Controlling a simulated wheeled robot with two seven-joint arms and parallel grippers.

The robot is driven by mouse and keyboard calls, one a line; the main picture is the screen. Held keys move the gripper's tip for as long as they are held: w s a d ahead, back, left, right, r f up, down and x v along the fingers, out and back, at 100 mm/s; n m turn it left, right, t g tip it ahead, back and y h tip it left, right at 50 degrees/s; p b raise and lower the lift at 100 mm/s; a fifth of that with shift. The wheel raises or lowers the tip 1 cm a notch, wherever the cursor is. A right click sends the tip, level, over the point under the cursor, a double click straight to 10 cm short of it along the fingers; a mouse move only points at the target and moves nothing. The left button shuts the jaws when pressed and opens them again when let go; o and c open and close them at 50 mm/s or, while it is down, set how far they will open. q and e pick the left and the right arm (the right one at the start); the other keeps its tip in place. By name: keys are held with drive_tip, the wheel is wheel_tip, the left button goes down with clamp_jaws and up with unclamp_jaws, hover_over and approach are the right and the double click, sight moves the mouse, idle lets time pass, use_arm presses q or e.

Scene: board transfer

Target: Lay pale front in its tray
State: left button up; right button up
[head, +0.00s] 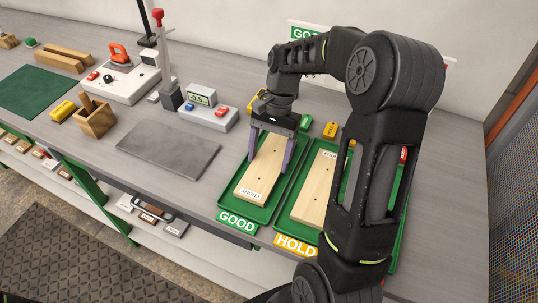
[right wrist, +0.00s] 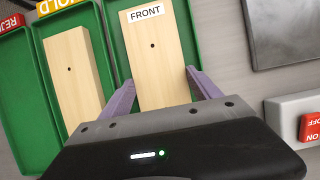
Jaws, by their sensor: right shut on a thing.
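The pale front (head: 262,182) is a light wooden board with a "FRONT" label at its near end. It lies within the walls of the green tray marked GOOD (head: 226,196); whether it touches the tray floor I cannot tell. My right gripper (head: 270,166) reaches down over the far part of the board, shut on it with one purple finger on each long side. In the right wrist view the fingers (right wrist: 158,88) flank the board (right wrist: 155,60), inside the green tray (right wrist: 114,40). My left gripper is not in view.
A similar pale board (head: 316,190) lies in the HOLD tray (head: 283,218) to the right, partly behind my right arm. A REJECT tray (right wrist: 12,60) is beyond it. Left of the GOOD tray are a grey plate (head: 168,150) and a button box with display (head: 207,112).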

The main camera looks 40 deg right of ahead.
drive_tip(key=shift+f, duration=0.25)
drive_tip(key=o, duration=1.8)
drive_tip(key=shift+w+d+r, duration=0.15)
drive_tip(key=shift+d+r, duration=0.1)
drive_tip(key=shift+r, duration=0.3)
drive_tip(key=v, duration=0.4)
drive_tip(key=shift+r, duration=0.25)
drive_tip(key=shift+d+r+p, duration=0.1)
drive_tip(key=shift+r+p, duration=0.55)
drive_tip(key=shift+p, duration=0.3)
drive_tip(key=shift+w+d+r+p, duration=0.15)
drive_tip(key=shift+d+r+p, duration=0.2)
drive_tip(key=shift+p, duration=0.25)
drive_tip(key=shift+a+f, duration=0.1)
